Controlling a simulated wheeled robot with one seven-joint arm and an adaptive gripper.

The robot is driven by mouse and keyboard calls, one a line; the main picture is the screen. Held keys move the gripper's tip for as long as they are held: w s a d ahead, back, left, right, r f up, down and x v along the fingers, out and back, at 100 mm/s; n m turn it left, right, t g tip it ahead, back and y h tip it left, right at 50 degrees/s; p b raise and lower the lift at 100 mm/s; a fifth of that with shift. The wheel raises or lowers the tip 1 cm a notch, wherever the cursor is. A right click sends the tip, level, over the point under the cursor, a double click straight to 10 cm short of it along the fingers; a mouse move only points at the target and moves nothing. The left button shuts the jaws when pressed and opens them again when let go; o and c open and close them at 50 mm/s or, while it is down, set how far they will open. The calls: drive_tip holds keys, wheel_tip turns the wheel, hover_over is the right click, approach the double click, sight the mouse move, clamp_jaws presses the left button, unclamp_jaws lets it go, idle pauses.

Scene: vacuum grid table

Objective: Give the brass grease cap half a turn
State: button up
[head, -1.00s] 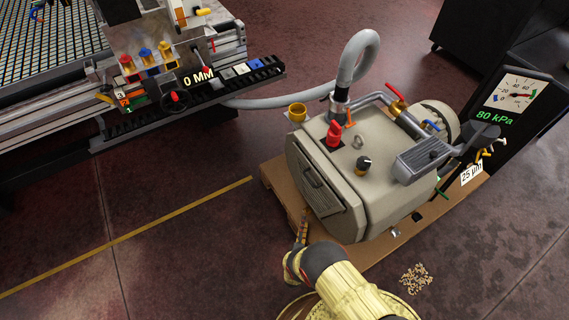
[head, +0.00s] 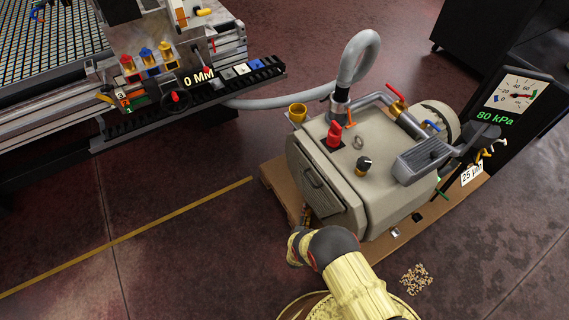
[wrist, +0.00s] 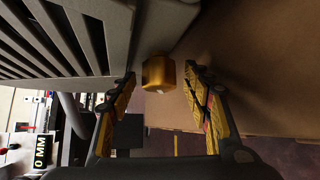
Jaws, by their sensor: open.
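In the wrist view a brass cap (wrist: 158,74) sticks out low beside the pump's pale housing. My gripper (wrist: 160,88) is open, with one finger on each side of the cap and a visible gap on both sides. The cap lies between or just beyond the fingertips; the exact depth is hard to tell. In the head view my gripper (head: 306,216) is at the lower front corner of the beige pump (head: 335,165), mostly hidden by my wrist. This low cap is not visible in the head view.
The pump stands on a brown pallet (head: 272,188). A slatted grille (wrist: 60,35) is close beside the fingers. Pellets (head: 416,279) lie on the floor.

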drive_tip(key=shift+r+n+g, duration=0.1)
drive_tip(key=shift+n+g, duration=0.4)
drive_tip(key=shift+g, duration=0.1)
drive_tip(key=p+v, duration=0.3)
drive_tip(key=v, duration=0.5)
drive_tip(key=shift+w+a, duration=0.1)
drive_tip(key=w+a+r+m+g+y+p, duration=0.1)
drive_tip(key=w+a+r+m, duration=0.1)
drive_tip(key=w+a+r, duration=0.3)
drive_tip(key=w+a+r+m+g+y+p, duration=0.1)
drive_tip(key=w+a+r, duration=0.4)
drive_tip(key=w+r, duration=0.9)
wheel_tip(320, 180, up, 3)
drive_tip(key=shift+w+r+m+p, duration=0.3)
drive_tip(key=shift+m+p, duration=0.35)
drive_tip(key=shift+m, duration=0.45)
